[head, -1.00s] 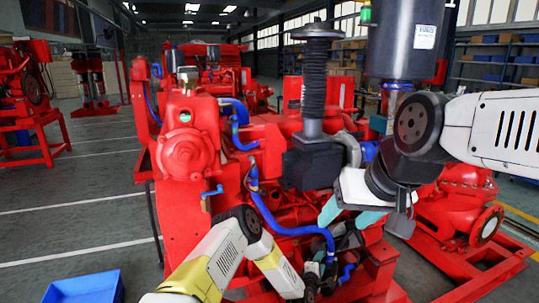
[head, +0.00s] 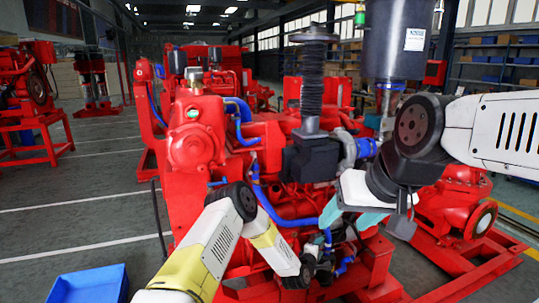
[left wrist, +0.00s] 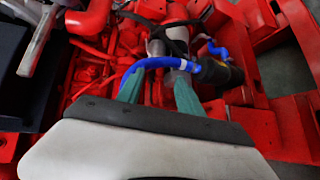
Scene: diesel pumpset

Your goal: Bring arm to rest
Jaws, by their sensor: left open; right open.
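The red diesel pumpset (head: 195,150) stands in front of me with blue hoses on it. My left gripper (head: 327,240) is low at the front of the engine, its hand partly hidden among dark parts. In the left wrist view its two teal fingers (left wrist: 158,85) are apart with nothing held. A blue hose (left wrist: 150,63) curves just past the fingertips; I cannot tell whether they touch it. My right gripper (head: 346,220) is above and right of the left one, its teal fingers apart and empty over the engine's front.
A black corrugated intake column (head: 312,85) and a dark cylinder (head: 402,40) rise close to my right arm. A red pump (head: 455,205) stands at the right. A blue bin (head: 88,285) lies at the lower left. The floor at the left is open.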

